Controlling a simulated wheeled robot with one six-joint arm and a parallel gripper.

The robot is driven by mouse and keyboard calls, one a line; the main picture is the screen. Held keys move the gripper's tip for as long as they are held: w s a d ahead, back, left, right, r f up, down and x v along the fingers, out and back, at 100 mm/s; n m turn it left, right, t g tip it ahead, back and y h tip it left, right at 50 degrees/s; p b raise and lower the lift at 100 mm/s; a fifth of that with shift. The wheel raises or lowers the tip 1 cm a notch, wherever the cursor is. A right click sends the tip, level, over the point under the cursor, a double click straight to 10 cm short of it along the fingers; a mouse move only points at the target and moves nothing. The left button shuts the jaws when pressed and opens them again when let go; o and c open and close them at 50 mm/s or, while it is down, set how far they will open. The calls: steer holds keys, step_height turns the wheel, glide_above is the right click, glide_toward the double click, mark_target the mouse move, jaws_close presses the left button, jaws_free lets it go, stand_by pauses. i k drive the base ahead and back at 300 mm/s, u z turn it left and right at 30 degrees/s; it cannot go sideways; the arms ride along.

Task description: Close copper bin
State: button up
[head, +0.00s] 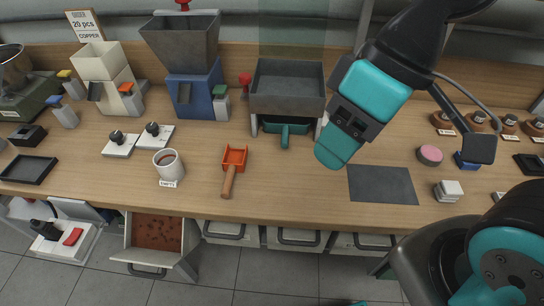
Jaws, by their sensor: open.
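An open bin (127,235) is pulled out below the front edge of the bench at lower left, with reddish-brown copper-coloured contents inside and a dark handle on its front. I take it for the copper bin; no label on it is readable. My gripper (338,152) hangs over the bench right of centre, well up and to the right of the bin and apart from it. It is open, and no object shows in it. Its far finger is hard to make out from this angle.
More bins (299,238) with dark handles sit shut under the bench to the right. A dark mat (382,185) lies right.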

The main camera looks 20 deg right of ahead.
mark_target(162, 241)
steer(key=z, duration=0.25)
steer(key=k, duration=0.65)
steer(key=z, duration=0.6)
steer(key=k, duration=0.55)
steer(key=u, duration=1.1)
steer(key=i, duration=1)
steer(key=u, duration=0.6)
